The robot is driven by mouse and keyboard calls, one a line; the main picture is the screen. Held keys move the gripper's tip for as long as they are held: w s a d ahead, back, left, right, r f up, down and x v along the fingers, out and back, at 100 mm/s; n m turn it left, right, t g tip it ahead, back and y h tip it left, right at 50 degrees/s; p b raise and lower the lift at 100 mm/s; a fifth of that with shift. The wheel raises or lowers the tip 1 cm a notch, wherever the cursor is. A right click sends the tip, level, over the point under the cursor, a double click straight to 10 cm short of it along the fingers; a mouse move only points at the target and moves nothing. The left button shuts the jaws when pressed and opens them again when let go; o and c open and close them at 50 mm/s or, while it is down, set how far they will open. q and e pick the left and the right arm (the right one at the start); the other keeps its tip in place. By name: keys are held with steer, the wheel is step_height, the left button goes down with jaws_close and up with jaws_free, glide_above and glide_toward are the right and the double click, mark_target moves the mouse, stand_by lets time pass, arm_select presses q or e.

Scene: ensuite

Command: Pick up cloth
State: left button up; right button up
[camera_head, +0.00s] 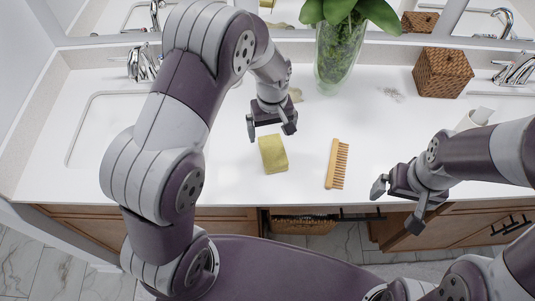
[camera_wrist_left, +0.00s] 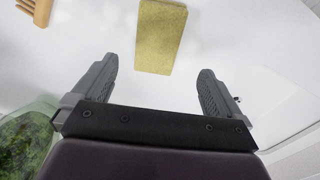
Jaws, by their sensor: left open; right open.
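A yellow-green block like a sponge (camera_head: 273,154) lies on the white counter. It also shows at the top of the left wrist view (camera_wrist_left: 160,36), beyond the fingertips. My left gripper (camera_head: 270,128) is open and empty, just behind the block and above the counter; its fingers also show in the left wrist view (camera_wrist_left: 154,72). A small beige item (camera_head: 296,95) lies partly hidden behind the left gripper; I cannot tell whether it is a cloth. No other thing looks clearly like a cloth. My right gripper (camera_head: 397,205) is open and empty near the counter's front edge.
A wooden brush (camera_head: 337,164) lies right of the block. A plant in a glass vase (camera_head: 338,55) and a woven box (camera_head: 442,72) stand behind. Sinks with faucets (camera_head: 142,62) are at both sides. Counter between brush and vase is mostly clear.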

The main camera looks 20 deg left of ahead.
mark_target(274, 150)
arm_select(q)
steer(key=f, duration=0.2)
steer(key=w+d+f, duration=0.1)
steer(key=shift+w+f, duration=0.1)
steer(key=shift+f, duration=0.1)
steer(key=f, duration=0.1)
steer(key=s+f+p, duration=0.1)
steer(key=f, duration=0.1)
steer(key=f+p, duration=0.1)
steer(key=shift+s+a+f, duration=0.25)
steer(key=shift+s+f, duration=0.15)
steer(key=shift+w+d+f, duration=0.1)
steer(key=shift+w+f, duration=0.05)
steer(key=shift+f, duration=0.15)
steer(key=shift+w+d+f, duration=0.1)
steer(key=shift+w+f, duration=0.05)
steer(key=shift+s, duration=0.2)
steer(key=c, duration=1)
steer(key=shift+w, duration=0.1)
arm_select(e)
steer(key=shift+w+d+r, duration=0.15)
steer(key=shift+w+r, duration=0.05)
steer(key=shift+r, duration=0.4)
steer(key=shift+w+d+r, duration=0.15)
steer(key=shift+r, duration=0.4)
steer(key=shift+f, duration=0.1)
